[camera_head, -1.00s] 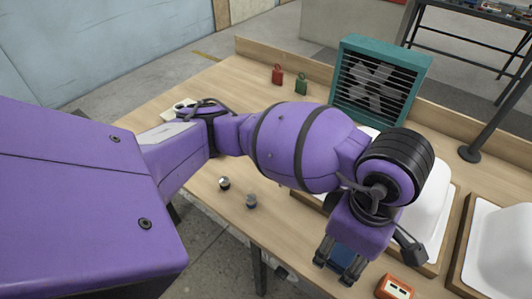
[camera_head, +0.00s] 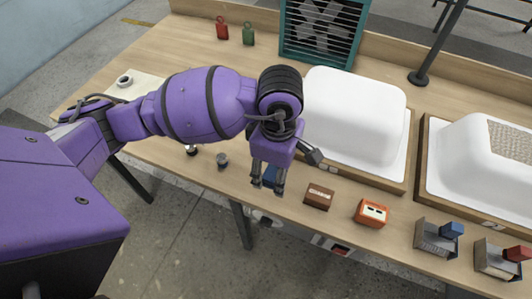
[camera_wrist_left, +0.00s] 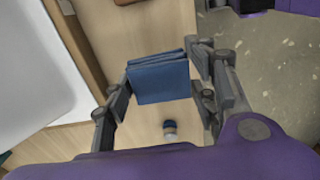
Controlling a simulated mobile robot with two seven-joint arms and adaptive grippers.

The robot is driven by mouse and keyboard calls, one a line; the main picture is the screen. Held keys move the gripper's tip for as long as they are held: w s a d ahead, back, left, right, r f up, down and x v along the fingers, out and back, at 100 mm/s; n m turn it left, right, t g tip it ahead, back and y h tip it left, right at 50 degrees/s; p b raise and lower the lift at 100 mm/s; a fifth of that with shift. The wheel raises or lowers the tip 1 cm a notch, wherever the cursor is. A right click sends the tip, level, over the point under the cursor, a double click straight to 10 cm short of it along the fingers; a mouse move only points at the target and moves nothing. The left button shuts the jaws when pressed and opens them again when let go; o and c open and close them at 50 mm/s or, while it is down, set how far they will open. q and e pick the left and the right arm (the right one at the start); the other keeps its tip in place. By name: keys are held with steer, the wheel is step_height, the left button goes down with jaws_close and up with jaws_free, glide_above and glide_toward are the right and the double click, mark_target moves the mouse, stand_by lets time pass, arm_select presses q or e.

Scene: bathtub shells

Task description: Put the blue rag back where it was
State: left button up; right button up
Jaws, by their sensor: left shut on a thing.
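The blue rag (camera_wrist_left: 158,80) is a folded cloth, held between the fingers of my left gripper (camera_wrist_left: 165,90) in the left wrist view. In the head view the left gripper (camera_head: 268,180) points down near the table's front edge, left of a brown box. Only a small part of the rag (camera_head: 271,175) shows there between the fingers. I cannot tell whether the rag touches the table. My right gripper is not in view.
Left of the gripper stand two small knob-like pieces (camera_head: 222,160). To its right are the brown box (camera_head: 319,196), an orange box (camera_head: 372,212) and metal holders with blue (camera_head: 453,229) and red blocks. White tub shells (camera_head: 350,115) and a teal fan (camera_head: 322,32) stand behind.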

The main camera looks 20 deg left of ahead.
mark_target(271, 176)
arm_select(q)
steer(key=shift+w+a+f, duration=0.25)
steer(key=shift+a+f, duration=0.05)
steer(key=shift+f, duration=0.15)
steer(key=shift+w+a+f, duration=0.25)
steer(key=shift+f, duration=0.15)
steer(key=shift+w+a+f, duration=0.1)
steer(key=shift+f, duration=0.95)
steer(key=shift+w+a+f, duration=0.1)
steer(key=shift+f, duration=0.95)
steer(key=o, duration=1.1)
steer(key=shift+r, duration=0.15)
step_height(271, 176, up, 12)
steer(key=shift+r, duration=0.15)
